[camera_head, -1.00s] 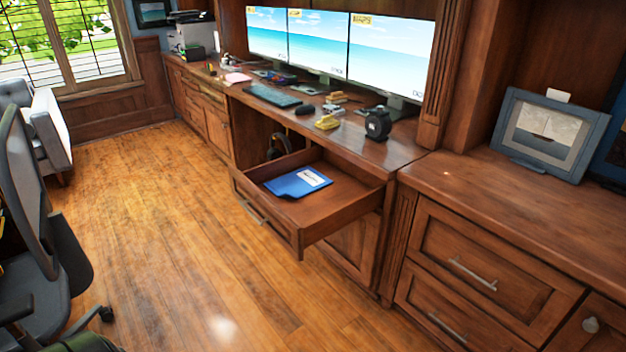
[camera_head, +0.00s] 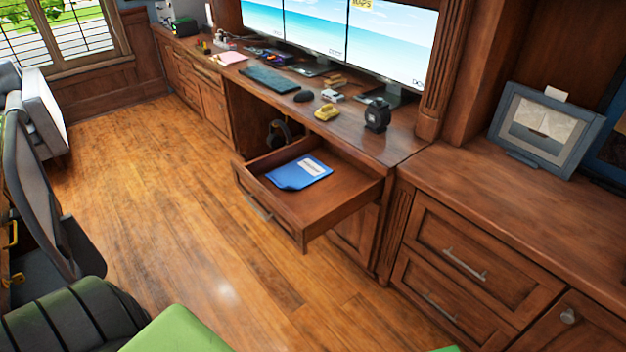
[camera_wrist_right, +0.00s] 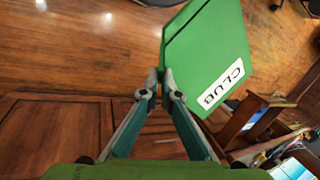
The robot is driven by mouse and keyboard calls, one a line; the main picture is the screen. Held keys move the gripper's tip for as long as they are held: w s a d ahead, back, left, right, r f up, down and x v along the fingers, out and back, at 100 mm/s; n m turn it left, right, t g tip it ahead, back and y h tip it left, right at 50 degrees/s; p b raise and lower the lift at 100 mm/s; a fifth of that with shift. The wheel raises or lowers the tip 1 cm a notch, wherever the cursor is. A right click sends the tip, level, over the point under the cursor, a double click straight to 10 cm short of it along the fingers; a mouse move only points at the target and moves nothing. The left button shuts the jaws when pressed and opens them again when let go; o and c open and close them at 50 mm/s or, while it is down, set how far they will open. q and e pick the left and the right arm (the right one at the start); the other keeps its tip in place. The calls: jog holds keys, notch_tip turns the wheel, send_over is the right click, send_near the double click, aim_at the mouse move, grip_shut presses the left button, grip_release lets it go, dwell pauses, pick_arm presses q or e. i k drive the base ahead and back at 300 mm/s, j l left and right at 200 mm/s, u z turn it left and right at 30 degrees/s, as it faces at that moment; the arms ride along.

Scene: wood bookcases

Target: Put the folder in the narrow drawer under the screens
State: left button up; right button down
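A green folder with a white "CLUB" label (camera_wrist_right: 208,55) is in the right wrist view. My right gripper (camera_wrist_right: 165,78) is shut on its lower edge and holds it above the wood floor. The narrow drawer (camera_head: 275,218) under the screens is pulled open in the head view. A blue folder (camera_head: 298,172) with a white label lies flat in it, with bare drawer floor to its right. In the right wrist view, an open drawer (camera_wrist_right: 236,122) shows beyond the green folder's lower right. My left gripper is not in view.
A cabinet with a picture frame (camera_head: 542,130) is at the right. An office chair (camera_head: 40,205) is at the left. The floor before the drawer is clear.

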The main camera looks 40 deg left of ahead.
aim_at(323, 202)
jog(key=i+j+z, duration=0.1)
jog(key=j, duration=0.45)
jog(key=i+j, duration=0.15)
jog(key=j, duration=0.4)
jog(key=i+j+z, duration=0.15)
jog(key=j, duration=0.4)
jog(key=i+j+z, duration=0.1)
jog(key=j, duration=0.45)
